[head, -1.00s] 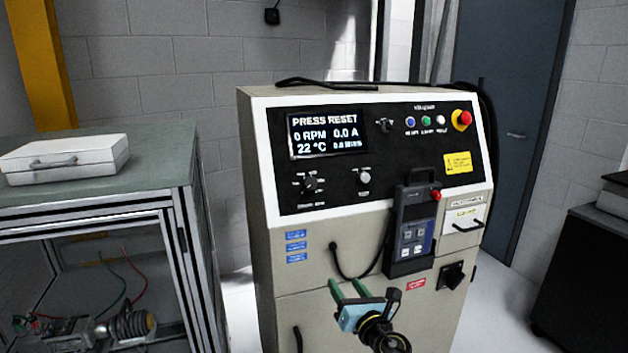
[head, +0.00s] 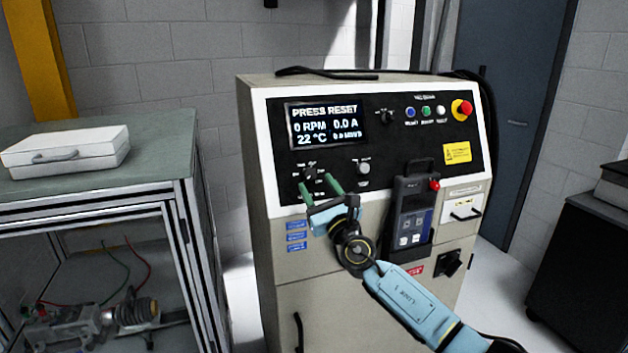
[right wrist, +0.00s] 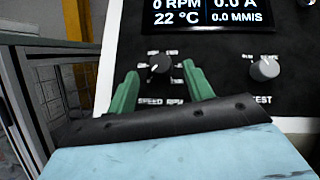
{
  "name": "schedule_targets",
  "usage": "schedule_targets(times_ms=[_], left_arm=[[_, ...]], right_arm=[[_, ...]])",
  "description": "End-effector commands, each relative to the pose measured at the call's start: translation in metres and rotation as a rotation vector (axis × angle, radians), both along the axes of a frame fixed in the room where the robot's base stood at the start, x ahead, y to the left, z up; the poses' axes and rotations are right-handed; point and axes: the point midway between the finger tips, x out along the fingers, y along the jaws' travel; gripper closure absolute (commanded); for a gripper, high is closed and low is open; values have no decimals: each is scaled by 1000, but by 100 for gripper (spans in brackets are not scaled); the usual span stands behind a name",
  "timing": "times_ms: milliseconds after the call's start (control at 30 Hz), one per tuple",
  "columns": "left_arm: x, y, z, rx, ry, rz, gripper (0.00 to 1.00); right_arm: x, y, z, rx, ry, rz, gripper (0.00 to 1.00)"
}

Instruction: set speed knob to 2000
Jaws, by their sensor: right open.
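The speed knob (right wrist: 160,66) is a small black dial above the label "SPEED RPM" in the right wrist view. In the head view the knob (head: 310,171) sits at the lower left of the black control panel, just above my fingertips. My right gripper (head: 320,188) is open and empty in front of the panel, its green fingers pointing toward the knob. In the right wrist view the fingers (right wrist: 157,85) stand left and right of the knob, apart from it. The display (head: 327,128) reads PRESS RESET, 0 RPM. The exact dial setting is too small to read.
A grey test knob (right wrist: 265,68) is right of the speed knob. A handheld pendant (head: 412,215) hangs on the cabinet front. A bench with a white case (head: 66,149) stands left.

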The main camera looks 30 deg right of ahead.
Motion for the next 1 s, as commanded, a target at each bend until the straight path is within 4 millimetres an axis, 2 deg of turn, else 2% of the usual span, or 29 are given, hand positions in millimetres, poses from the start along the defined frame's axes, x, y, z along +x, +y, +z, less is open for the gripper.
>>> schedule_targets(times_ms=[200,600,933,1000], left_arm=[[0,0,-2,0,0,0,100],[1,0,-3,1,-1,0,100],[1,0,-2,1,-2,0,100],[2,0,-2,1,-2,0,100]], right_arm=[[21,-2,8,1,0,0,49],[26,-3,10,1,1,1,50],[26,-3,10,1,1,1,93],[26,-3,10,2,1,1,93]])
